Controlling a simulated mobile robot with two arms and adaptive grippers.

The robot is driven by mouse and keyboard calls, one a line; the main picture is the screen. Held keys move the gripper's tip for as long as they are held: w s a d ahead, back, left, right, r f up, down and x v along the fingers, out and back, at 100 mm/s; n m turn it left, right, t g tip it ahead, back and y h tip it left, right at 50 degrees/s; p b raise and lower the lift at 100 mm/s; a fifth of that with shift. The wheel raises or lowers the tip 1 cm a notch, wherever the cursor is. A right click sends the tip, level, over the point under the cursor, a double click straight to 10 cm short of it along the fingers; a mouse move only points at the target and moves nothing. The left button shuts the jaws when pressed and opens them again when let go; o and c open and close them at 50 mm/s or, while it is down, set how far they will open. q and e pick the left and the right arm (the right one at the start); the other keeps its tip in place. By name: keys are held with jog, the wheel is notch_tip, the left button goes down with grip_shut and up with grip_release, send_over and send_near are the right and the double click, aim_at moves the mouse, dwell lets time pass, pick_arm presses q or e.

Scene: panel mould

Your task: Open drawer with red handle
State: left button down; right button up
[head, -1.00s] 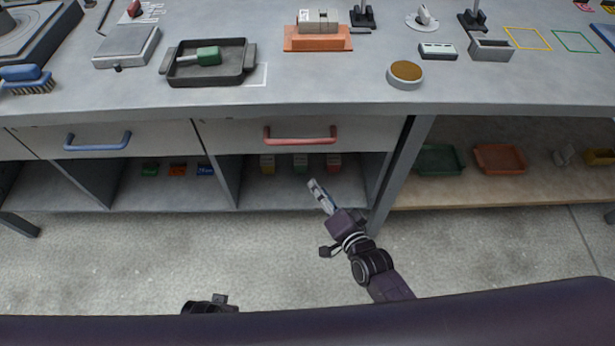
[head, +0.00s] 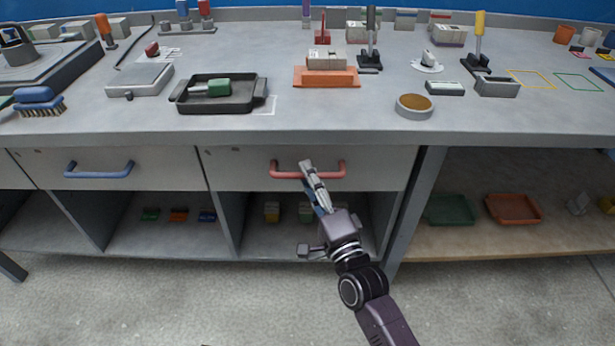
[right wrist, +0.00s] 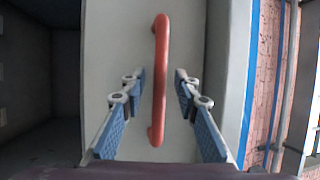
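The red handle (head: 292,174) is a bar on the front of a grey drawer (head: 235,165) under the worktop. The drawer front is flush with its neighbour, so it looks shut. My right gripper (head: 307,168) reaches up from below and overlaps the handle in the head view. In the right wrist view the red handle (right wrist: 160,70) runs lengthwise between the two fingers of my right gripper (right wrist: 160,78). The fingers are open, with a gap on both sides of the bar. My left gripper is not seen now.
A second drawer with a blue handle (head: 99,171) is to the left. Open shelves with small coloured boxes lie below. A table leg (head: 416,215) stands to the right, beside a shelf with a green tray (head: 449,209). The worktop (head: 330,118) overhangs the drawers.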

jog(key=shift+w+a, duration=0.2)
jog(key=shift+w, duration=0.2)
jog(key=shift+c, duration=0.7)
grip_shut()
